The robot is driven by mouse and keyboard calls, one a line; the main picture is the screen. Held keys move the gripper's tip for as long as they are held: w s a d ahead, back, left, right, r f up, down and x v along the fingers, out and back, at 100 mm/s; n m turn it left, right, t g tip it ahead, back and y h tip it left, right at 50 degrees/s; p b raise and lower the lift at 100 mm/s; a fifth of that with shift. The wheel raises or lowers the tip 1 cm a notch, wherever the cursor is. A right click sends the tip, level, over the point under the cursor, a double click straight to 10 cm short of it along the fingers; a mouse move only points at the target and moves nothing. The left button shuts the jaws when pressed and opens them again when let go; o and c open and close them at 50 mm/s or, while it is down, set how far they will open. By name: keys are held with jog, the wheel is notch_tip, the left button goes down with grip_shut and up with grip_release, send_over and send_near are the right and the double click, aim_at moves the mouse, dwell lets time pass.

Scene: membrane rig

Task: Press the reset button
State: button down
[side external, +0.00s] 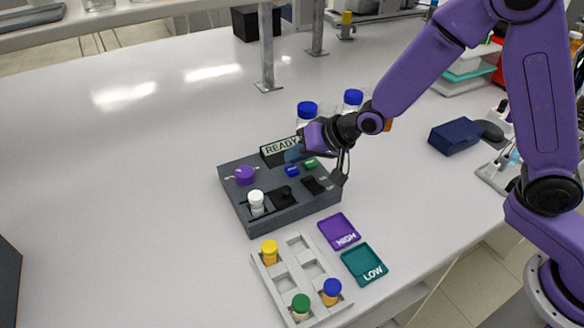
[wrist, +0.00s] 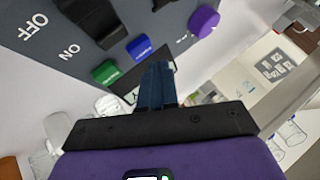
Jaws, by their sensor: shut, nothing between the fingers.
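The grey rig (side external: 285,215) stands on the bench with a display (side external: 280,150) reading READY. Its panel has a blue button (side external: 292,171) and a green button (side external: 311,164) side by side; their labels are too small to read, so I cannot tell which is reset. In the wrist view the blue button (wrist: 139,47) and green button (wrist: 105,72) lie just beyond my fingertips. My gripper (side external: 294,154) is shut and empty, its dark blue fingers over the back of the panel near the display. In the wrist view my fingers (wrist: 157,75) partly hide the display and appear apart from both buttons.
A purple knob (side external: 245,175), a white-capped vial (side external: 257,203) and a black ON/OFF switch (side external: 313,185) are also on the rig. Blue-capped bottles (side external: 353,99) stand behind. A vial rack (side external: 284,262) and HIGH (side external: 335,228) and LOW (side external: 360,258) trays lie in front. The bench's left is clear.

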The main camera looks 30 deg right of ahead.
aim_at(296, 170)
jog(key=shift+r, duration=2.55)
